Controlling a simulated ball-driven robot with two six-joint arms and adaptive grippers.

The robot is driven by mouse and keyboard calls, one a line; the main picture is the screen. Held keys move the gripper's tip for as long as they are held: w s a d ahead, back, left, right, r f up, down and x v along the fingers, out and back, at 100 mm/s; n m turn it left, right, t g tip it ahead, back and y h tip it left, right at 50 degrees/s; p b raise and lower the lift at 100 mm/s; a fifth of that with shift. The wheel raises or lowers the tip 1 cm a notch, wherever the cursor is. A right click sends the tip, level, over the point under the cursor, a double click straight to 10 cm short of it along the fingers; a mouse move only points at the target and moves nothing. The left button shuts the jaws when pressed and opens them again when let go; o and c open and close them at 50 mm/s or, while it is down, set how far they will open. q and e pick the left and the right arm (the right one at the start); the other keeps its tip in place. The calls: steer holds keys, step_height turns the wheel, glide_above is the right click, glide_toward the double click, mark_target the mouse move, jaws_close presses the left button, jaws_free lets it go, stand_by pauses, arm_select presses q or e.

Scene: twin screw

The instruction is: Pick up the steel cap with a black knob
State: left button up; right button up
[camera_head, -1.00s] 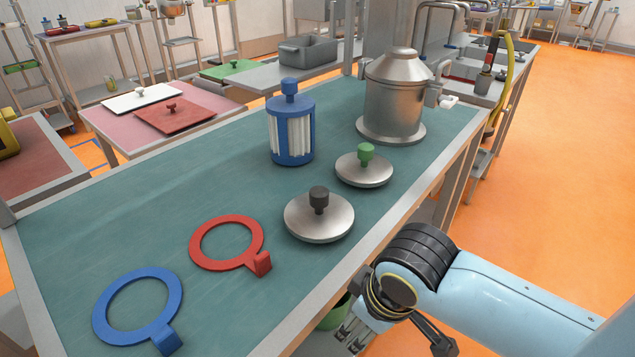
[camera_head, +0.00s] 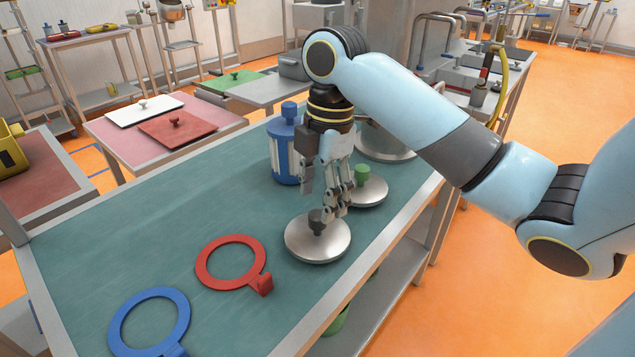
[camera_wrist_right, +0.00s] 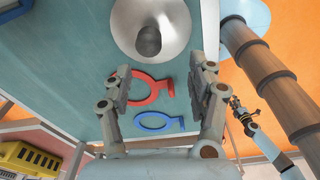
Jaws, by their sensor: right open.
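The steel cap with a black knob (camera_head: 318,246) lies on the teal table top, a shiny round lid with its dark knob upright. My right gripper (camera_head: 321,205) is open and points down just above this cap, with the fingertips around knob height. In the right wrist view the cap (camera_wrist_right: 178,22) is at the top, beyond the two spread fingers of the gripper (camera_wrist_right: 162,78), with nothing between them. I cannot tell whether a finger touches the knob. My left gripper is outside the head view; a small dark gripper-like end (camera_wrist_right: 242,112) shows in the wrist view.
A steel cap with a green knob (camera_head: 368,192) lies close behind, partly hidden by the gripper. A blue canister (camera_head: 284,160) and a steel vessel (camera_head: 386,148) stand behind. A red ring (camera_head: 231,240) and a blue ring (camera_head: 115,320) lie in front. The table's left is clear.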

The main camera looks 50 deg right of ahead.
mark_target(319, 213)
steer(key=shift+w+d+r+n, duration=1.05)
steer(key=shift+w+r+n, duration=0.05)
steer(key=shift+w+r, duration=0.1)
steer(key=shift+g, duration=0.3)
steer(key=f+b, duration=0.5)
steer(key=shift+a+f, duration=0.2)
steer(key=shift+a, duration=0.1)
steer(key=f+b, duration=0.2)
steer(key=s+f+b, duration=0.1)
steer(key=shift+a+f, duration=0.25)
steer(key=shift+f, duration=0.65)
jaws_close()
